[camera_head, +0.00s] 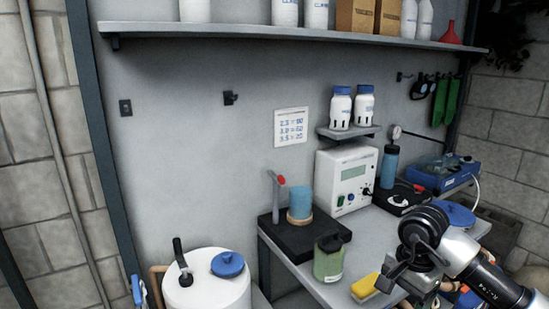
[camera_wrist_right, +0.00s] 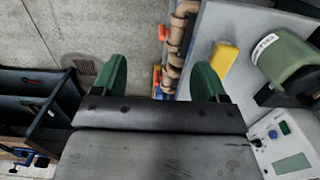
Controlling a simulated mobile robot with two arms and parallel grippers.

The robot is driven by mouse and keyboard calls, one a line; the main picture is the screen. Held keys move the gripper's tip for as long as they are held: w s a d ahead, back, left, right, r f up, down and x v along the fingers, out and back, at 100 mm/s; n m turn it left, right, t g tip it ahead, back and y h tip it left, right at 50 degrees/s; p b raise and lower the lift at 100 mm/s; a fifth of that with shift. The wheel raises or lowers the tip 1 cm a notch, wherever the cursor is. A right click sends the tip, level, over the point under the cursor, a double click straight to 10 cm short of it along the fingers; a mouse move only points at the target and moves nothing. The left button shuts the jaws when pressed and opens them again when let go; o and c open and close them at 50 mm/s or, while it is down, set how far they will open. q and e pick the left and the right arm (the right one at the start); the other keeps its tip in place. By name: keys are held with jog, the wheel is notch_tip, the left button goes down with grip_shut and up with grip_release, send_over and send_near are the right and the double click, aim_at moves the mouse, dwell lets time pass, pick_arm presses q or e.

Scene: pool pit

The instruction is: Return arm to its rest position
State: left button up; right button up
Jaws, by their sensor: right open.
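My right arm comes in from the lower right in the head view, bent over the right part of the bench. Its gripper (camera_head: 396,277) hangs near the bench's front edge, right of a yellow sponge; its fingers are hard to make out there. In the right wrist view the two green fingers of this gripper (camera_wrist_right: 160,82) stand wide apart with nothing between them. My left arm and gripper are not in view.
The bench (camera_head: 290,258) holds a green canister (camera_head: 329,264), the yellow sponge (camera_head: 364,286), a blue-topped stand (camera_head: 300,202) and a white meter (camera_head: 345,178). A white drum (camera_head: 208,291) stands left. A shelf (camera_head: 290,34) runs above.

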jog(key=a+f+y, duration=0.3)
jog(key=a+y, duration=0.1)
jog(key=a, duration=0.5)
jog(key=s+a+r+m+t+y, duration=0.1)
jog(key=s+a+r+m+y, duration=0.25)
jog(key=a+y, duration=0.35)
jog(key=s+a+r+m+t+y, duration=0.25)
jog(key=a+r+m+y, duration=0.2)
jog(key=a+y, duration=0.25)
jog(key=w+d+m+t+h, duration=0.1)
jog(key=d+m+t+h, duration=0.4)
jog(key=m+t, duration=0.7)
jog(key=w+d+m+t+h, duration=0.1)
jog(key=d+m+t+h, duration=0.4)
jog(key=m, duration=1.3)
jog(key=s+d+f+m+g+h, duration=0.4)
jog(key=d+f+m+g+h, duration=0.4)
jog(key=f+m, duration=0.45)
jog(key=s+f+m+g, duration=0.4)
jog(key=s+f+g, duration=0.15)
jog(key=s, duration=0.35)
jog(key=s+f+m+g, duration=0.4)
jog(key=s+f, duration=0.2)
jog(key=s, duration=0.4)
notch_tip(320, 180, down, 25)
jog(key=s+d+f+g, duration=0.2)
jog(key=s+d+f, duration=0.1)
jog(key=s+f, duration=1.3)
jog(key=shift+s+n, duration=0.2)
jog(key=shift+n, duration=0.25)
